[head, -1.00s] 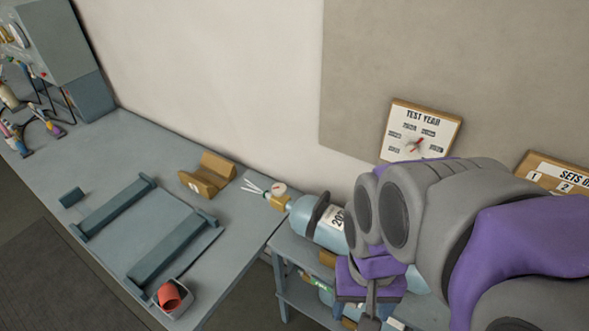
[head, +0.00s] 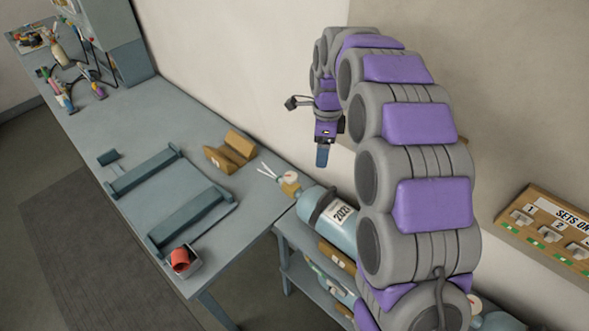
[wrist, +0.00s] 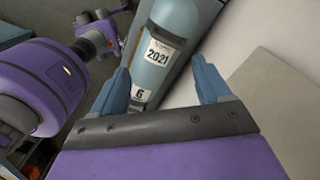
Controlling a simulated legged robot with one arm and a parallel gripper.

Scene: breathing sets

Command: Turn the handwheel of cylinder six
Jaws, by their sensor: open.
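A pale blue cylinder (wrist: 170,40) with a white 2021 label and a white tag "6" fills the upper middle of the wrist view, lying tilted across it. Its handwheel does not show there. My gripper (wrist: 163,84) is open, with its two blue fingertips apart and the cylinder seen beyond and between them. No contact is visible. In the head view my gripper (head: 322,157) points down near the wall, with nothing visible in it. I cannot pick out cylinder six in the head view; my arm hides much of the rack.
Another blue cylinder (head: 341,227), labelled 2023, lies on the rack with its gauge and brass valve towards the bench (head: 145,125). The bench holds a wooden cradle (head: 231,151) and a red piece (head: 181,260) in a small tray. A switch board (head: 555,232) is on the right.

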